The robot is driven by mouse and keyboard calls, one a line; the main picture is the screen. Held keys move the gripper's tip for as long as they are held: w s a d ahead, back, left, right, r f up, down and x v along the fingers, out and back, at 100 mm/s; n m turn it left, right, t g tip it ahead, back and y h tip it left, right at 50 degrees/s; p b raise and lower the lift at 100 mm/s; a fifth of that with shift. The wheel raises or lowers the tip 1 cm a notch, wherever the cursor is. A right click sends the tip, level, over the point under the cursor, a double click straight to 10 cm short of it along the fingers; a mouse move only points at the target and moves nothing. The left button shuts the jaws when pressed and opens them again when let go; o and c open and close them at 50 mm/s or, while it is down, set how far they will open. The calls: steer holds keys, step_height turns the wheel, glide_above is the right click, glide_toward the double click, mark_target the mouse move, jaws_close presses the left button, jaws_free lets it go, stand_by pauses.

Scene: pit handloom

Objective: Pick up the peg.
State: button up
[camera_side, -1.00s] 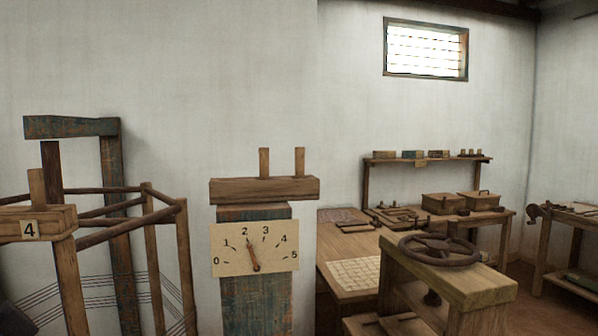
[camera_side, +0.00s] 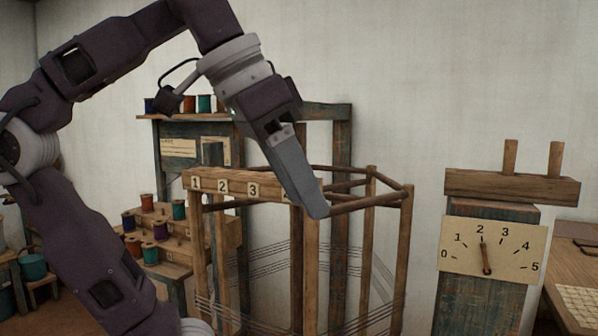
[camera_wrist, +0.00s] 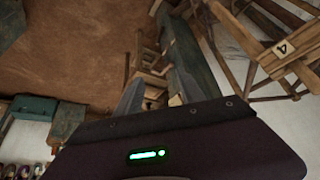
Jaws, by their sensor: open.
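Two upright wooden pegs, a left peg (camera_side: 511,157) and a right peg (camera_side: 556,160), stand on a wooden block (camera_side: 470,187) on the dial post at the right of the side view. I cannot tell which peg is the task's. My gripper (camera_side: 316,212) points down in front of the numbered beam (camera_side: 212,187), well left of these pegs. It is seen edge-on and hides the beam's right end. The wrist view shows the number 4 plate (camera_wrist: 283,48) at right. No peg is clear between my fingers.
The dial (camera_side: 490,248) has its needle near 2. A wooden frame (camera_side: 408,250) with rails and strings stands behind and right of my gripper. Spools (camera_side: 160,229) sit on a stepped rack at left. A table (camera_side: 575,265) stands at far right.

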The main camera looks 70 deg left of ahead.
step_height(320, 180, up, 7)
steer(key=w+a+n+g+y, duration=0.35)
steer(key=a+n+y, duration=0.35)
steer(key=a+n, duration=0.3)
steer(key=w+a+n+g+y, duration=0.2)
steer(key=w+a+n+y, duration=0.45)
steer(key=a, duration=0.65)
steer(key=shift+n, duration=0.75)
steer(key=a+f, duration=0.1)
steer(key=f, duration=0.2)
steer(key=a+f, duration=0.2)
steer(key=f, duration=0.1)
steer(key=s+a+f, duration=0.1)
steer(key=a+f, duration=0.1)
steer(key=f, duration=0.1)
steer(key=shift+a+f, duration=0.15)
steer(key=shift+a, duration=0.1)
jaws_close()
